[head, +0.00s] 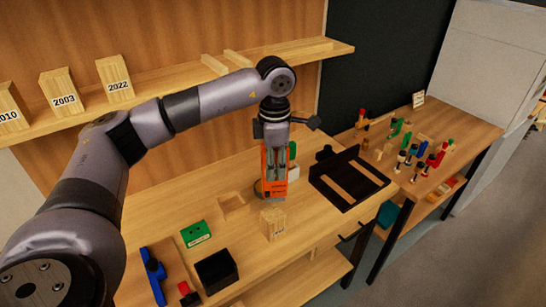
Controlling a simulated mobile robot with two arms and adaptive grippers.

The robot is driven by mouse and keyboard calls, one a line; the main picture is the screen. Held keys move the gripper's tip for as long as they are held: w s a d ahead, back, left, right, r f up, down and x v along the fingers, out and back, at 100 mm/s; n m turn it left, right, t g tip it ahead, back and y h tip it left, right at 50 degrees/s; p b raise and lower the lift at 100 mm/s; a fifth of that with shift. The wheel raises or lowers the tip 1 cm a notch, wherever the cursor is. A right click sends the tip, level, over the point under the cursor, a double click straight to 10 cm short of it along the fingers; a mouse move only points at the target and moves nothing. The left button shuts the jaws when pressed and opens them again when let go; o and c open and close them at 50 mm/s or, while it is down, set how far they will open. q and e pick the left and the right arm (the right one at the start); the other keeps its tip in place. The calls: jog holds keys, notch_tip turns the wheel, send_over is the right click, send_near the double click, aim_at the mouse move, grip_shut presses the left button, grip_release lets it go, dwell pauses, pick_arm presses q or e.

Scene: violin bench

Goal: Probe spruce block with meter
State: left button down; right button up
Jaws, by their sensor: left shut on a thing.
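My left gripper (277,170) comes down from above over the bench and is shut on an orange meter (275,190), held upright. A pale wooden block (273,224) with a small dark label on its front stands on the bench just in front of and below the meter. It looks like the spruce block, though its label is too small to read. The meter's lower end is close to the block's back; I cannot tell whether they touch. My right gripper is not in view.
Labelled wood blocks, including 2003 (63,92) and 2022 (115,79), stand on the wall shelf (170,82). A green box (196,234), black box (216,272) and blue tool (152,275) lie front left. A dark slotted tray (349,192) lies right; a side table (462,128) holds several colored clamps.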

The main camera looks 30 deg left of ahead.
aim_at(272, 183)
pick_arm(q)
jog(key=shift+w+a+n, duration=0.15)
jog(key=shift+a+n, duration=0.2)
jog(key=shift+n, duration=0.25)
jog(key=shift+f+b, duration=0.6)
jog(key=shift+f, duration=0.15)
jog(key=shift+f+b, duration=1.05)
jog(key=shift+f, duration=0.7)
jog(key=shift+f+b, duration=0.3)
jog(key=shift+f, duration=0.05)
jog(key=shift+s+d+f+b, duration=0.1)
jog(key=shift+s+f+b, duration=0.15)
jog(key=shift+f+b, duration=0.05)
dwell(0.8)
jog(key=shift+w+r+p, duration=0.25)
jog(key=shift+r+p, duration=0.55)
jog(key=shift+r, duration=0.4)
jog(key=shift+r+p, duration=1.15)
jog(key=shift+r, duration=0.8)
